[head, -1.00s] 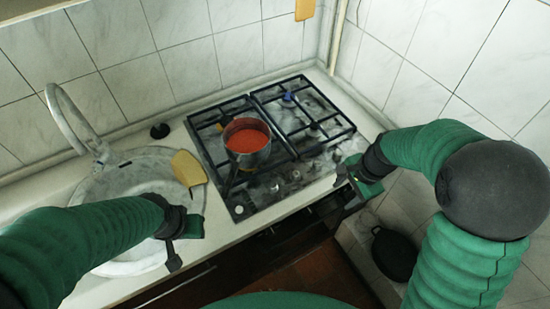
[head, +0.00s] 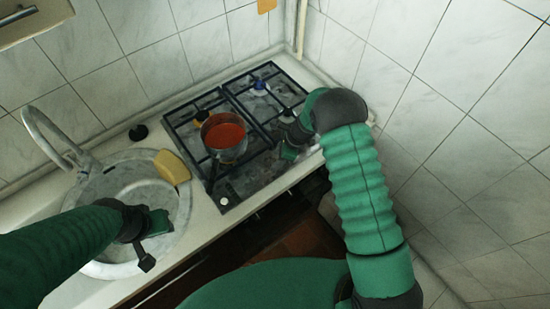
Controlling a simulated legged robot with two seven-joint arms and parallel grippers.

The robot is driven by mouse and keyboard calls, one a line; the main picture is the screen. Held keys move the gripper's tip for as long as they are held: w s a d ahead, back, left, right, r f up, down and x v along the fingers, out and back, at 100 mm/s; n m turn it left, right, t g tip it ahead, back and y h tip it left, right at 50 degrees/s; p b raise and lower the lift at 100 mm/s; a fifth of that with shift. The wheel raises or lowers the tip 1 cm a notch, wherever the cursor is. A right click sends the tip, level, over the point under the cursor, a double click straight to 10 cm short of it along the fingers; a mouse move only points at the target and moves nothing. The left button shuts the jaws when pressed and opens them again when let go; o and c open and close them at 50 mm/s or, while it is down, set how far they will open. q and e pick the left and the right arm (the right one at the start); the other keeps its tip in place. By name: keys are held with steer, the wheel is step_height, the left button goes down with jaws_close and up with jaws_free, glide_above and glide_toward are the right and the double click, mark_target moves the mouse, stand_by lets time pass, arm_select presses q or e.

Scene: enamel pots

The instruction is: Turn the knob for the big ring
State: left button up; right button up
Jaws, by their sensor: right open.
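The gas hob (head: 241,191) has black grates and a row of knobs along its front edge. A white knob (head: 224,201) shows at the front left; the other knobs are dim or hidden behind my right gripper. A pot with red contents (head: 223,136) stands on the left grate. My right gripper (head: 288,152) is open over the front right of the hob, close to the knob strip; I cannot tell if it touches a knob. My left gripper (head: 150,242) hangs over the sink, away from the hob; its jaw opening is unclear.
The sink (head: 120,180) with its tap (head: 55,140) lies left of the hob. A yellow board or sponge (head: 172,167) rests on the sink's right rim. A dark round item (head: 138,132) stands behind it. Tiled walls close off the back and right.

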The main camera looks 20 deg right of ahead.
steer(key=shift+a+f, duration=0.2)
steer(key=shift+f, duration=0.5)
steer(key=shift+a, duration=0.1)
steer(key=shift+a, duration=0.1)
steer(key=c, duration=0.5)
jaws_close()
